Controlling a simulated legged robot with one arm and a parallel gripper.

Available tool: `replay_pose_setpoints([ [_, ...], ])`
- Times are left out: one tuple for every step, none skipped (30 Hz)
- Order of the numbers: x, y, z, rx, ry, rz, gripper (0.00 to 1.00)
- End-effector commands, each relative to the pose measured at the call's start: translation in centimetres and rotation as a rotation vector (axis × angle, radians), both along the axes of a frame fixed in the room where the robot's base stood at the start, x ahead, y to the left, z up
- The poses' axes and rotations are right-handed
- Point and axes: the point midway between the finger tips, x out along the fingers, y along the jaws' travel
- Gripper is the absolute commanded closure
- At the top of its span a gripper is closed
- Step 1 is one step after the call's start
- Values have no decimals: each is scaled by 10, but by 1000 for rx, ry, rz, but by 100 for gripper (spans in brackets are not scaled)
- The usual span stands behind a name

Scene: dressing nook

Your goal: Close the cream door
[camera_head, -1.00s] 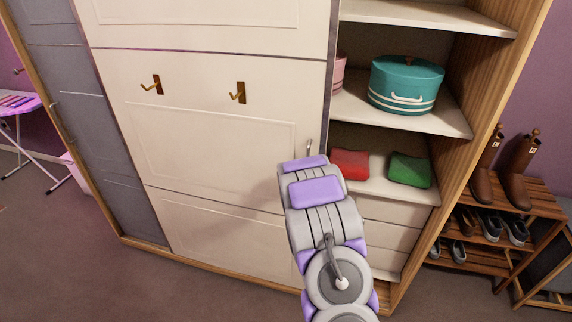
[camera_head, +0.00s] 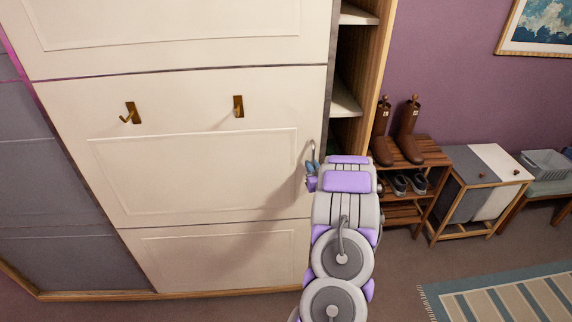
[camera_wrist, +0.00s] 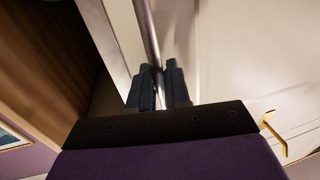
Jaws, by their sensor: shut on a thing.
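The cream door (camera_head: 195,170) is a large sliding panel with two brass hooks, on the front of the wardrobe. A narrow gap stands between its right edge and the wooden side panel, with shelves (camera_head: 345,100) showing in it. Near that edge is the upright metal door handle (camera_head: 313,150). My gripper (camera_head: 311,179) is at the handle, and my arm hides the lower part of the gap. In the wrist view, my gripper's dark fingers (camera_wrist: 160,82) are closed around the handle bar (camera_wrist: 152,38), one on each side.
A grey door panel (camera_head: 60,200) is at the left. To the right stand a wooden shoe rack (camera_head: 428,152) with brown boots, a grey and white hamper (camera_head: 478,185) and a bench (camera_head: 545,185). A striped rug (camera_head: 510,300) lies at lower right; bare floor separates it from my arm.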

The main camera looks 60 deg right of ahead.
Motion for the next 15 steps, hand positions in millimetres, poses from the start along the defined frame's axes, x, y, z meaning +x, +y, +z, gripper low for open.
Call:
replay_pose_setpoints([
  [-17, -13, 3, -3, -2, -11, 100],
  [-25, -19, 2, -3, -3, -11, 100],
  [-35, -26, 2, -1, -3, -10, 100],
  [-41, -32, 3, -3, -3, -10, 100],
  [-48, -38, 4, -5, -2, -11, 100],
  [-57, -45, 3, -4, -2, -10, 100],
  [-63, -49, 2, -2, -1, -10, 100],
  [-68, -53, 2, -1, -1, -9, 100],
  [-75, -58, 2, -2, -1, -8, 100],
  [-79, -62, 2, -3, -1, -6, 100],
  [-83, -66, 3, -4, -2, -5, 100],
  [-89, -69, 3, -3, -2, -4, 100],
  [-93, -72, 3, -4, -2, -5, 100],
  [-96, -75, 3, -4, -2, -4, 100],
  [-99, -78, 3, -4, -2, -3, 100],
])
